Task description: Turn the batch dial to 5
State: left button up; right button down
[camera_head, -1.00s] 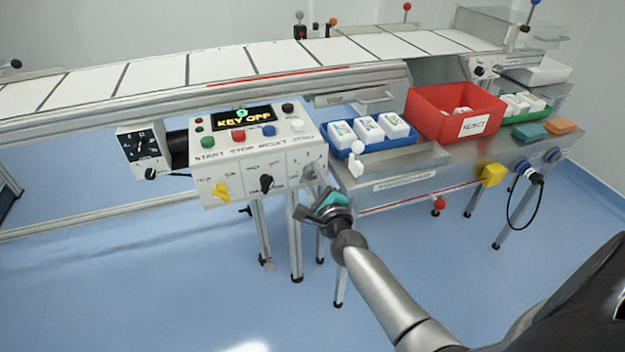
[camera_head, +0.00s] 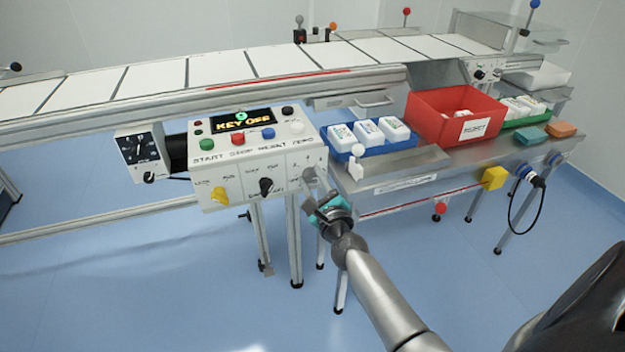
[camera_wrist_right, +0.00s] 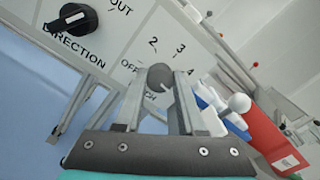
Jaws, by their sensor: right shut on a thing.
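The batch dial (camera_wrist_right: 160,76) is a small grey round knob on the white control panel (camera_head: 225,168). In the right wrist view it sits between the two fingertips of my right gripper (camera_wrist_right: 160,82), which is shut on it. OFF, 2, 3 and 4 show around it, and the word below is partly hidden, with CH visible. A light mark shows on the knob's lower right; I cannot tell its exact setting. No 5 is readable. In the head view my right gripper (camera_head: 311,184) reaches the panel's lower right corner and covers most of the dial. My left gripper is not in view.
The black direction knob (camera_wrist_right: 74,19) is left of the dial, and a yellow knob (camera_head: 220,194) is farther left. A metal table with a blue tray (camera_head: 346,151) and a red reject bin (camera_head: 430,127) stands close right.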

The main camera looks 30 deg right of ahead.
jog(key=c, duration=0.5)
grip_release()
jog(key=shift+s+a, duration=0.1)
jog(key=shift+s, duration=0.35)
jog(key=v, duration=0.3)
jog(key=shift+s+a+p, duration=0.1)
jog(key=shift+s+p, duration=0.3)
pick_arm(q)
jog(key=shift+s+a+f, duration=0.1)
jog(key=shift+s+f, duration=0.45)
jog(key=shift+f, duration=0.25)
pick_arm(e)
send_near(312, 178)
jog(key=shift+v, duration=3)
jog(key=shift+w+a, duration=0.1)
jog(key=shift+a, duration=0.05)
